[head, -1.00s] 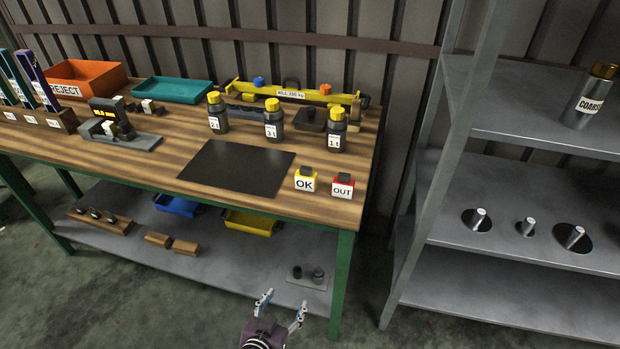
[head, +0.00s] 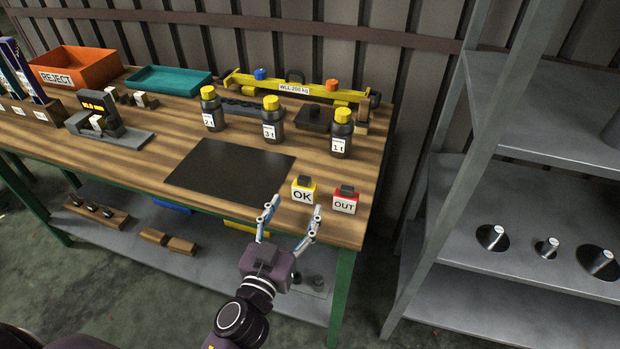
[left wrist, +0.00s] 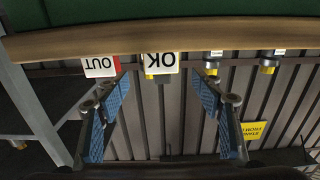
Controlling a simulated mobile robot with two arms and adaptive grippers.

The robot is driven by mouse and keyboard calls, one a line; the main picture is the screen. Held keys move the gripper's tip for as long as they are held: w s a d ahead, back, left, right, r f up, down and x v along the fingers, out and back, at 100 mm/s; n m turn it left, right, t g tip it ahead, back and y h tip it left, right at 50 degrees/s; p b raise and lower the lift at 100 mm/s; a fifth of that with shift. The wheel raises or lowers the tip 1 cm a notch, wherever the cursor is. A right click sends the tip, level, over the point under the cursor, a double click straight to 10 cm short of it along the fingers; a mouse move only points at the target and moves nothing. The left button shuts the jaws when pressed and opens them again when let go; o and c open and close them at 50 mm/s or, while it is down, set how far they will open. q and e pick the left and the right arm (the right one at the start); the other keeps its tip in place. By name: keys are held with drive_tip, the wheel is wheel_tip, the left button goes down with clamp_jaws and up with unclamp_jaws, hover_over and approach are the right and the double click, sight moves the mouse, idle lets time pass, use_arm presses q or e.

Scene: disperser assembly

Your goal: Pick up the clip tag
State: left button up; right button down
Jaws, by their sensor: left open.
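Two small tags stand at the front right of the workbench, and I cannot tell which is the clip tag. One is a white-and-yellow OK tag (head: 303,193) with a dark top. The other, to its right, is a white-and-red OUT tag (head: 344,203). My left gripper (head: 292,213) is open and empty at the table's front edge, just short of the OK tag. In the left wrist view, which is upside down, the OK tag (left wrist: 159,61) shows between the spread fingers (left wrist: 161,84) and the OUT tag (left wrist: 100,67) beside one finger. My right gripper is not in view.
The workbench (head: 340,233) also bears a black mat (head: 230,177), several yellow-capped bottles (head: 272,122), a yellow beam (head: 290,90), a teal tray (head: 168,80) and an orange reject bin (head: 75,68). A grey metal shelf (head: 470,260) stands to the right.

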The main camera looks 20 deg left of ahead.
sight(302, 190)
use_arm(q)
drive_tip(key=shift+w+r, duration=0.15)
drive_tip(key=shift+w, duration=0.7)
drive_tip(key=shift+w+r+p, duration=0.2)
drive_tip(key=shift+w+p, duration=0.55)
drive_tip(key=shift+w, duration=0.4)
drive_tip(key=w, duration=0.2)
drive_tip(key=shift+w+f+p, duration=0.15)
drive_tip(key=shift+w+p, duration=0.15)
drive_tip(key=shift+w, duration=0.35)
drive_tip(key=shift+w+f, duration=0.15)
drive_tip(key=c, duration=1.2)
drive_tip(key=shift+c, duration=0.5)
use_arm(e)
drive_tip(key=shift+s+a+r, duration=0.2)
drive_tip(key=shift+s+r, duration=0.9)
